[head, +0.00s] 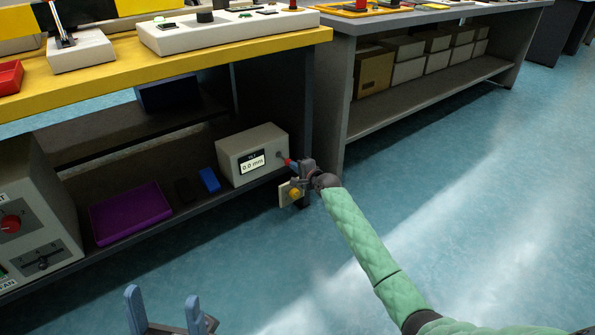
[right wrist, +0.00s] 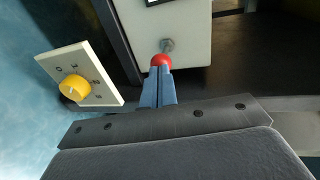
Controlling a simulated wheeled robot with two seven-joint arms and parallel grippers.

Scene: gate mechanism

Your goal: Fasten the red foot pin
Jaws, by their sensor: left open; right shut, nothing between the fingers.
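The red foot pin (head: 287,161) sticks out of the right side of a pale box (head: 237,163) with a display reading 0.0 mm. In the right wrist view it is a red ball (right wrist: 161,61) on a short metal stem (right wrist: 167,45). My right gripper (head: 294,165) is shut and empty, its blue fingertips right at the red ball. The fingertips (right wrist: 157,82) cover the ball's lower edge; I cannot tell whether they touch it. My left gripper (head: 165,308) is open and empty at the bottom of the head view, away from the box.
A pale plate with a yellow knob (right wrist: 75,87) is just beside my right gripper. A purple tray (head: 130,213) and a blue block (head: 209,179) lie on the lower shelf. The yellow bench top (head: 220,49) overhangs this shelf. The blue floor at right is clear.

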